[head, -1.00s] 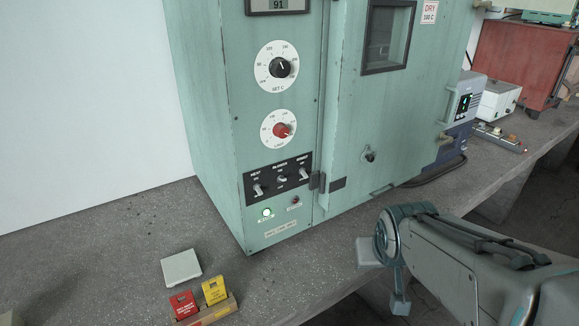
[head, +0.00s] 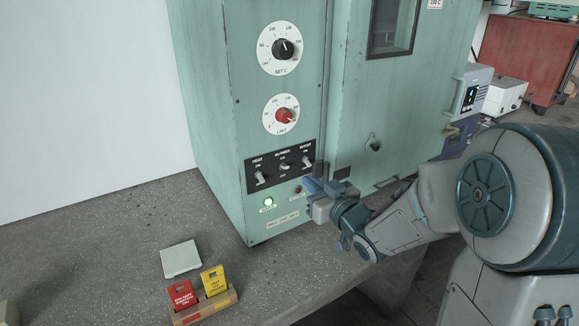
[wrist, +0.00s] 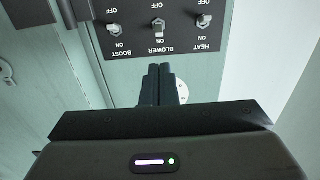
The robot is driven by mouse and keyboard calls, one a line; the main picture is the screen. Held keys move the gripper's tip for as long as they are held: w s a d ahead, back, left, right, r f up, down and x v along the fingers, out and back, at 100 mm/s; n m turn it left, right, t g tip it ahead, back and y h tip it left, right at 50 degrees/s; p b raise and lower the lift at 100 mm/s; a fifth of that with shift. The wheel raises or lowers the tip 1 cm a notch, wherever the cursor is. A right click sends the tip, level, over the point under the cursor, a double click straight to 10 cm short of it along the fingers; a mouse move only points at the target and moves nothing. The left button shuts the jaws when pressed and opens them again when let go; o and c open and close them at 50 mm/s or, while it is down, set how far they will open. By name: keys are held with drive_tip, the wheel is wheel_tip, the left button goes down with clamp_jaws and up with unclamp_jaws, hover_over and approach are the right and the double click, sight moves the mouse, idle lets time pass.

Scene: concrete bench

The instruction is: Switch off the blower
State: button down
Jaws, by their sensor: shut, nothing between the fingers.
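The blower switch (head: 283,167) is the middle of three toggles on the black panel (head: 266,183) of the green oven. The wrist view shows the panel upside down, with the blower toggle (wrist: 158,27) leaning toward its ON mark. The heat toggle (wrist: 203,21) and boost toggle (wrist: 114,29) stand on either side of it. My gripper (head: 311,186) is at the panel's lower right corner in the head view. In the wrist view its dark fingers (wrist: 160,72) are together and empty, in line with the blower toggle; I see no contact with it.
The red dial (head: 284,115) and black dial (head: 283,48) are above. Red (head: 182,295) and yellow (head: 214,280) tags stand in a holder on the bench, near a pale square block (head: 181,259).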

sight(281, 159)
idle(0.3)
drive_tip(key=p+x, duration=0.1)
drive_tip(key=x, duration=0.9)
drive_tip(key=shift+f+b, duration=0.15)
drive_tip(key=shift+b, duration=0.15)
drive_tip(key=shift+a+f+b, duration=0.1)
drive_tip(key=shift+b, duration=0.65)
